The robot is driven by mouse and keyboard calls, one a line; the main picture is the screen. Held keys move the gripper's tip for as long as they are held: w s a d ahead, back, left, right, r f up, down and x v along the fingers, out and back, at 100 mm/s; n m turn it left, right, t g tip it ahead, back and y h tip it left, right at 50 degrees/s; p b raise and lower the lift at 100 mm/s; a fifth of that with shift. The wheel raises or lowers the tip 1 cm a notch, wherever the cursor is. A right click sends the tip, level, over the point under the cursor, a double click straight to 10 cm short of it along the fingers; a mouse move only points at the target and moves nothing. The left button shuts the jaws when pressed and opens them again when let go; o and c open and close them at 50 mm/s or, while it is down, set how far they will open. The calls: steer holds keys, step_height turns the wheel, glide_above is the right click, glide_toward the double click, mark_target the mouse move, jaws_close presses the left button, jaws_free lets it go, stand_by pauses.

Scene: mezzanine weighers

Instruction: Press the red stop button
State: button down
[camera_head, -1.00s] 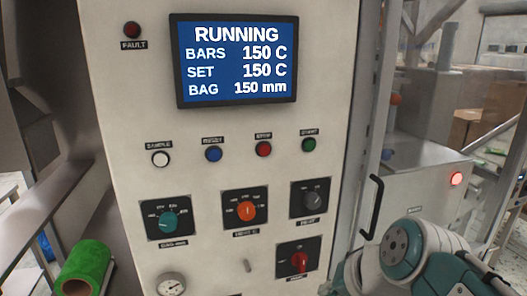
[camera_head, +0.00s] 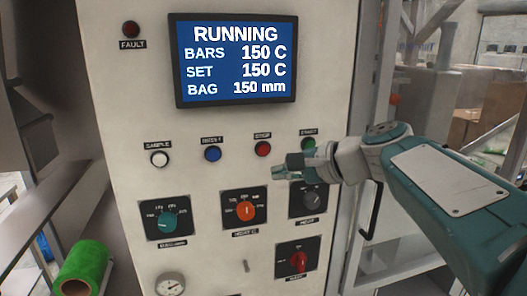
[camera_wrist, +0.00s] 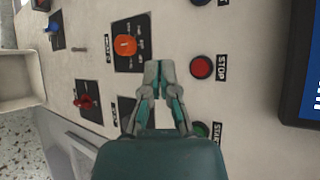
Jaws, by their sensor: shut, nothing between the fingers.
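The red stop button (camera_head: 263,149) is on the cream panel below the screen, between the blue button and the green start button. It also shows in the wrist view (camera_wrist: 202,68), with a STOP label beside it. My gripper (camera_head: 281,171) is shut and empty in front of the panel, just below and right of the red button in the head view. In the wrist view my gripper's closed tips (camera_wrist: 159,66) lie left of the red button, apart from it in the picture. The gap to the panel is hard to judge.
The screen (camera_head: 235,60) reads RUNNING. The blue button (camera_head: 212,154), orange dial (camera_head: 245,210), grey dial (camera_head: 314,201) and red switch (camera_head: 298,261) are close by. A door handle (camera_head: 371,212) stands at the right.

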mark_target(260, 155)
steer(key=shift+w+a, duration=0.35)
steer(key=shift+w, duration=0.9)
steer(key=shift+w+a, duration=0.35)
steer(key=shift+w, duration=0.95)
steer(key=shift+w+a, duration=0.35)
steer(key=shift+w, duration=0.9)
steer(key=shift+w, duration=0.35)
steer(key=shift+w+a, duration=0.15)
steer(key=shift+w, duration=0.25)
steer(key=shift+s+r, duration=0.1)
steer(key=shift+s, duration=0.05)
steer(key=shift+s+d, duration=0.2)
steer(key=shift+s, duration=0.5)
steer(key=s, duration=0.2)
steer(key=s+d, duration=0.1)
steer(key=s, duration=0.1)
steer(key=shift+s+d, duration=0.2)
steer(key=shift+s, duration=0.2)
